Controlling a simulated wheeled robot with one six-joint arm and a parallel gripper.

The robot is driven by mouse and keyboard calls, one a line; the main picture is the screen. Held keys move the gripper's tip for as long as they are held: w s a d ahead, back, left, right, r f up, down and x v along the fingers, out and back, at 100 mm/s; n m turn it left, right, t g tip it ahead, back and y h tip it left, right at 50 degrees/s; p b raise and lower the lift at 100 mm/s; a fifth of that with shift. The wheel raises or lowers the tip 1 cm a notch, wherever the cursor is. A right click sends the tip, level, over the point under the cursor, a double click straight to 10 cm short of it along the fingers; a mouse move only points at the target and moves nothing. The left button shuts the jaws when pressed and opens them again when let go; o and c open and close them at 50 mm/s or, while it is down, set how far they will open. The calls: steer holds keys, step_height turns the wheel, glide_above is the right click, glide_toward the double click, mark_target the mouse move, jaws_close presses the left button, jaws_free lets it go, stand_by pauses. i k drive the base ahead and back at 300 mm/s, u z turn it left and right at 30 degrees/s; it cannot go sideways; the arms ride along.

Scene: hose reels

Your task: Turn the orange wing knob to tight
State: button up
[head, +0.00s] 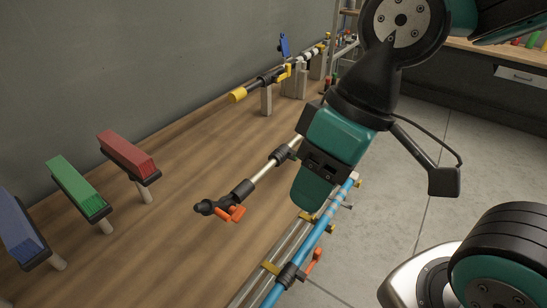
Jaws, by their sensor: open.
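An orange wing knob (232,214) sits on a black fitting at the near end of a thin metal rod above the wooden bench. A second orange-red handle (315,260) shows on the blue pipe near the bench's front edge; I cannot tell for sure which one is the wing knob. My gripper (318,168) hangs to the right of and above the black fitting, apart from both orange parts. It is open, with no object seen between its jaws. It hides part of the rod and the pipe behind it.
Blue, green and red brush-like blocks (128,153) stand on posts at the left. A yellow-ended black rod (237,95) rests on supports at the back. The blue pipe (325,217) runs along the front edge. The bench (140,240) is bare at centre left.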

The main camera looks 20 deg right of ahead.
mark_target(237, 213)
steer(key=z, duration=1.6)
steer(key=k, duration=0.6)
steer(key=u, duration=1)
